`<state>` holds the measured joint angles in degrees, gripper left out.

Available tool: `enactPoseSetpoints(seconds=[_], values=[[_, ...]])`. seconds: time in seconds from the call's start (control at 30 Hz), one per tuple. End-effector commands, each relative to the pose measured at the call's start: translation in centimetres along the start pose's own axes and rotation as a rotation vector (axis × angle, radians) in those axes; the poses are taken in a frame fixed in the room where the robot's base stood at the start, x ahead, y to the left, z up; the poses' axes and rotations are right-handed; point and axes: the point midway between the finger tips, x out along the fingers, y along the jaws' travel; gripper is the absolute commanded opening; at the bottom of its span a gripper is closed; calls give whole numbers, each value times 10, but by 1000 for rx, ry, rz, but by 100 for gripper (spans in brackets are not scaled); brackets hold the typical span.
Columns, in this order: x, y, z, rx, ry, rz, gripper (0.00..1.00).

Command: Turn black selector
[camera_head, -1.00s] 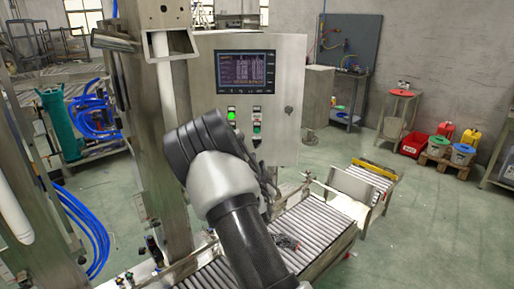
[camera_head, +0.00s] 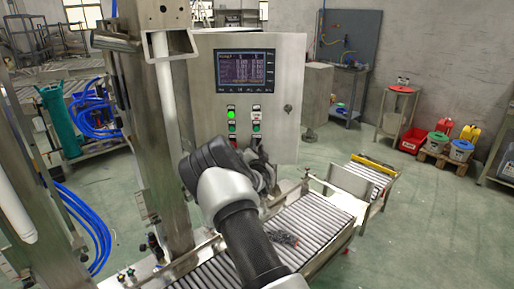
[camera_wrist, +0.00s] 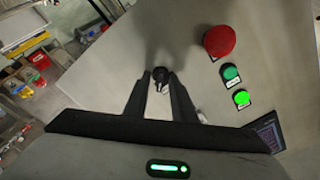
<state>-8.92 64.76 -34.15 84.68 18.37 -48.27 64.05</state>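The black selector (camera_wrist: 161,74) shows in the wrist view on the grey panel face, with a white label just below it. My gripper (camera_wrist: 160,76) is open, with one finger on each side of the selector and a gap between them; whether either finger touches it I cannot tell. In the head view my arm hides the selector, and only a dark part of my wrist and gripper region shows in front of the lower cabinet (camera_head: 285,70).
A red button (camera_wrist: 219,41), a green button (camera_wrist: 231,72) and a lit green lamp (camera_wrist: 241,97) sit right of the selector. The cabinet carries a screen (camera_head: 245,72). A roller conveyor (camera_head: 305,225) runs below it, and a steel post (camera_head: 160,150) stands left.

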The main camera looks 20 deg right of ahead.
Motion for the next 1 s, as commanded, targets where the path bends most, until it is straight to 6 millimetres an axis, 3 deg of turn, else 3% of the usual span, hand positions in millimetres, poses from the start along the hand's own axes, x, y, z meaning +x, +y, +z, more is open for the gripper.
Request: enactPoseSetpoints(seconds=[0.03, 0.13, 0.57, 1.0], values=[[0, 0, 0, 0, 0, 0, 14], [0, 0, 0, 0, 0, 0, 0], [0, 2, 3, -82, 1, -2, 0], [0, 2, 6, -449, 2, -4, 0]])
